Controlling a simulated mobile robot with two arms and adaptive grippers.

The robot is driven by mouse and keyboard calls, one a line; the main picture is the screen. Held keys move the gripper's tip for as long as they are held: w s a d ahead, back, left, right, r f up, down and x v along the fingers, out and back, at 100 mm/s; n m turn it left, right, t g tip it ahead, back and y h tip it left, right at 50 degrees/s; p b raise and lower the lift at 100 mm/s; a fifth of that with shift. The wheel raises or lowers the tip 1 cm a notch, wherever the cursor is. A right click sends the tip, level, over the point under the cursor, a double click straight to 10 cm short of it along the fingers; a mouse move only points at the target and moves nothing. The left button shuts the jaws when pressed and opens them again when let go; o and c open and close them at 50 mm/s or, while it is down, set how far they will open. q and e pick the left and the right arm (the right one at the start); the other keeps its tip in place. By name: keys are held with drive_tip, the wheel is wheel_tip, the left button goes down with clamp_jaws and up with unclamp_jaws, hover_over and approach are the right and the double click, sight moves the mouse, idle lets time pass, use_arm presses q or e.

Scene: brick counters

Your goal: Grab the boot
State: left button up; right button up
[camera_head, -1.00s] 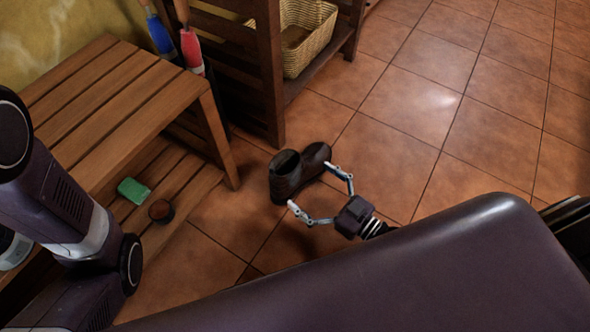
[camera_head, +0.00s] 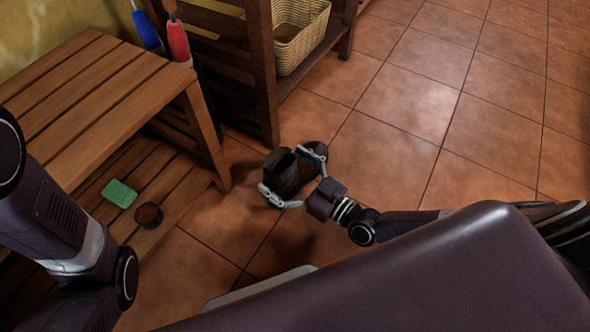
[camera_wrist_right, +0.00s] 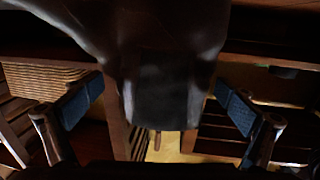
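A dark brown boot (camera_head: 284,171) stands upright on the tiled floor, its opening facing up, just in front of the slatted shelf. My right gripper (camera_head: 292,176) is open, with one finger on each side of the boot. In the right wrist view the boot (camera_wrist_right: 166,85) fills the middle between the two finger pads (camera_wrist_right: 158,106). A gap shows between each pad and the boot. My left arm comes in at the left edge, but its gripper is out of view.
A wooden bench (camera_head: 95,90) stands to the left, with a green sponge (camera_head: 119,193) and a small round tin (camera_head: 148,215) on its lower slats. A dark shelf (camera_head: 264,80) with a wicker basket (camera_head: 300,35) is behind the boot. Open floor lies to the right.

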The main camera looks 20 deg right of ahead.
drive_tip(key=c, duration=1.7)
drive_tip(key=shift+c, duration=1.2)
drive_tip(key=shift+r, duration=0.1)
